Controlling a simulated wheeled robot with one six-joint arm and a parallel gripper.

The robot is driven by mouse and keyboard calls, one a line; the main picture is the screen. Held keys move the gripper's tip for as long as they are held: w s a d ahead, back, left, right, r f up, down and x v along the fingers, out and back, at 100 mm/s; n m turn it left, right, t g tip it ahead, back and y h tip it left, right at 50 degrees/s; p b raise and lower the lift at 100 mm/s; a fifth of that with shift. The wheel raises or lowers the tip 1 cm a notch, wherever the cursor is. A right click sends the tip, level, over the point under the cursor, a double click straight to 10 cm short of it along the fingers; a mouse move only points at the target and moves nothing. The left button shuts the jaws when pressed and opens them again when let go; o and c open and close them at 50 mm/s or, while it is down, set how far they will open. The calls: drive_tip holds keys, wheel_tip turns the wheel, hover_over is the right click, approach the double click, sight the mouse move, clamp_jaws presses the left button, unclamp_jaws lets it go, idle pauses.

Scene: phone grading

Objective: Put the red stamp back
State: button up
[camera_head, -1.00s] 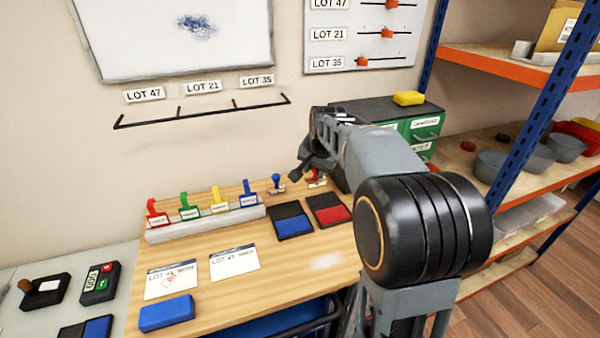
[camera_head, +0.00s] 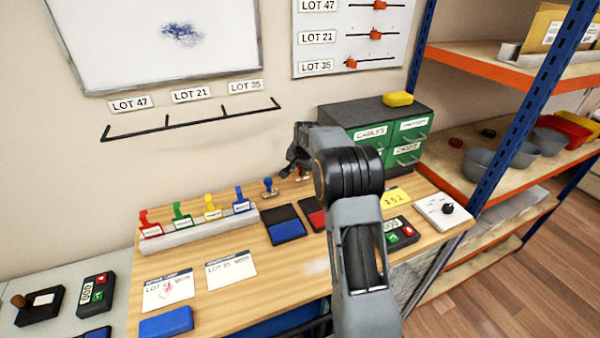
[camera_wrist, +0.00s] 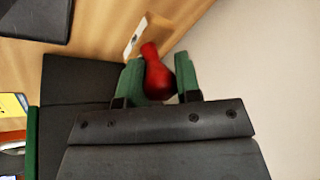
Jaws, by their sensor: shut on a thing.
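My gripper (camera_wrist: 157,82) has its two green fingers closed around the red handle of the red stamp (camera_wrist: 160,76). Beyond the handle, the stamp's wooden block with a white face shows close to the wooden table. Whether it touches the table I cannot tell. In the head view my gripper (camera_head: 293,166) is at the back of the table, and a bit of red (camera_head: 302,173) shows beside it; my arm hides part of this spot. The blue stamp (camera_head: 269,187) stands upright just left of it. The red ink pad (camera_head: 316,218) is partly hidden by my arm.
The blue ink pad (camera_head: 287,229) lies in front of the blue stamp. A rack with several coloured tags (camera_head: 200,232) is to the left. A green drawer cabinet (camera_head: 371,150) stands close right of my gripper. Two lot cards (camera_head: 232,269) lie at the front.

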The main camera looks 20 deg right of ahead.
sight(300, 174)
drive_tip(key=shift+w+d+f, duration=0.1)
drive_tip(key=shift+w+f, duration=0.15)
drive_tip(key=shift+f, duration=0.15)
drive_tip(key=shift+f+p, duration=0.65)
drive_tip(key=shift+f, duration=0.9)
drive_tip(key=shift+f, duration=0.15)
drive_tip(key=o, duration=0.8)
